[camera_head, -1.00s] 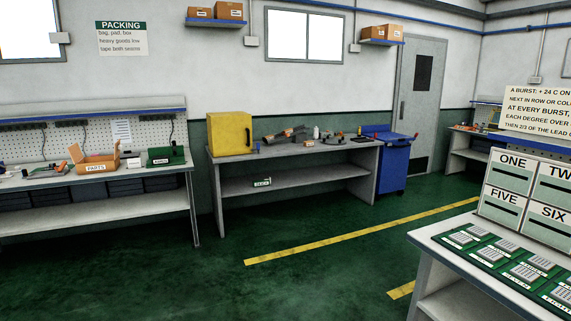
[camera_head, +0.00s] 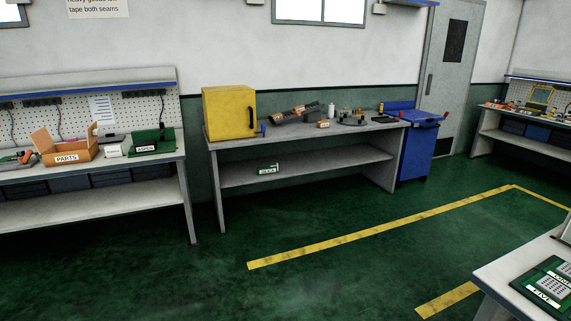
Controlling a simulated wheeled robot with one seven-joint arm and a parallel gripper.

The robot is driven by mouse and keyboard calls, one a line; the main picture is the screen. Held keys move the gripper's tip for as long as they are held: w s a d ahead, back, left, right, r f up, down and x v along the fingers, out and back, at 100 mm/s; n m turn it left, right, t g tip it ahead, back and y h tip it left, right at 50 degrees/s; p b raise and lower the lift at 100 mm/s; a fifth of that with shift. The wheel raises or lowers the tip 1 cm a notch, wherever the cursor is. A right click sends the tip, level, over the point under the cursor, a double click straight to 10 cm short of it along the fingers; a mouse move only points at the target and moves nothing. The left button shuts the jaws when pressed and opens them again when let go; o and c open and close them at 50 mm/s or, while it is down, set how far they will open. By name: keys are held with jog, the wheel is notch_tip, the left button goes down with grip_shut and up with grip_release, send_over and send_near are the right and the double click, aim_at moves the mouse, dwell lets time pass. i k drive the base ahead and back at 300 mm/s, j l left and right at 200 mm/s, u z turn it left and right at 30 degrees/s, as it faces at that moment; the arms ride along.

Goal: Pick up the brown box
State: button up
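An open brown cardboard box (camera_head: 68,150) with raised flaps and a PARTS label stands on the left workbench (camera_head: 100,212). A much smaller brown block or box (camera_head: 323,125) lies on the middle bench (camera_head: 300,143), among tools and small parts. I cannot tell what the small one is.
A yellow cabinet (camera_head: 229,113) stands on the middle bench, and a blue bin (camera_head: 420,147) is at its right end. A table (camera_head: 510,285) with green boards juts in at lower right. Green floor (camera_head: 330,205) with yellow lines (camera_head: 375,229) lies open before the benches.

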aim_at(322, 124)
jog(key=i, duration=3.35)
jog(key=i+j, duration=0.1)
jog(key=i, duration=3.2)
jog(key=l+z, duration=0.05)
jog(key=l, duration=0.05)
